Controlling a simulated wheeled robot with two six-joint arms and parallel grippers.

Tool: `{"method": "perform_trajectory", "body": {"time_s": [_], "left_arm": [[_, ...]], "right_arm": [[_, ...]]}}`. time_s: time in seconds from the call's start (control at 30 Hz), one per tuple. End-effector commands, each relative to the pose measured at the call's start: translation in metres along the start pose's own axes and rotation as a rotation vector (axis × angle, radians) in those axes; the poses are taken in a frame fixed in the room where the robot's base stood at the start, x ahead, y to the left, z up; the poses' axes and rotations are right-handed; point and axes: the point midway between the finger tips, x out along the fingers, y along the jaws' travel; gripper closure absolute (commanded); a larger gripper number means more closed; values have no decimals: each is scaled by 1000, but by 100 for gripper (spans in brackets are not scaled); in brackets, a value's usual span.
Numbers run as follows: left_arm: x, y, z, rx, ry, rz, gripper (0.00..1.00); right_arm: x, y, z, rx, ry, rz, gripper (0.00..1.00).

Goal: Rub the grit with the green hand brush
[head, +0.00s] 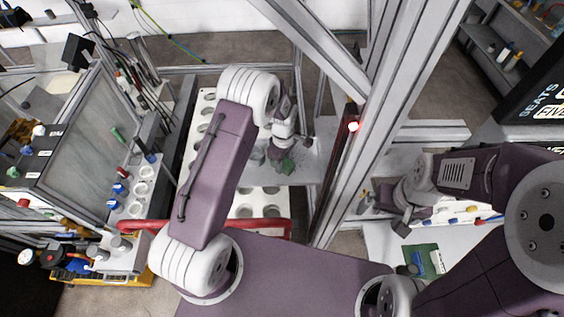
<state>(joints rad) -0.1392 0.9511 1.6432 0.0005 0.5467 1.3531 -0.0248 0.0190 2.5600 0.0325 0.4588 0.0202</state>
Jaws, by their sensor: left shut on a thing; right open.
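My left gripper (280,153) is over the grey surface beyond my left arm. It is shut on a small green thing (288,167), which looks like the green hand brush and shows just below the fingers. The fingers and the wrist hide part of it. I cannot tell whether it touches the surface. I cannot make out the grit for certain. My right gripper (401,226) is open on the right, above a pale surface and behind a green board.
The green board (434,259) lies on the pale surface (385,250) at the right. A white rack with round holes (243,211) lies under my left arm. A red tubular rail (272,222) runs near me. A grey frame post (385,120) stands between my two grippers.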

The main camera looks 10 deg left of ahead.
Motion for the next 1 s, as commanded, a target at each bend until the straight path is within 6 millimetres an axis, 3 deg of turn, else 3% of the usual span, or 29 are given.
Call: {"method": "perform_trajectory", "body": {"time_s": [0.3,1.0], "left_arm": [[-1,19,25,2,0,1,92],[2,41,57,1,0,-1,92]], "right_arm": [[3,0,0,0,0,0,0],[12,0,1,0,0,0,0]]}}
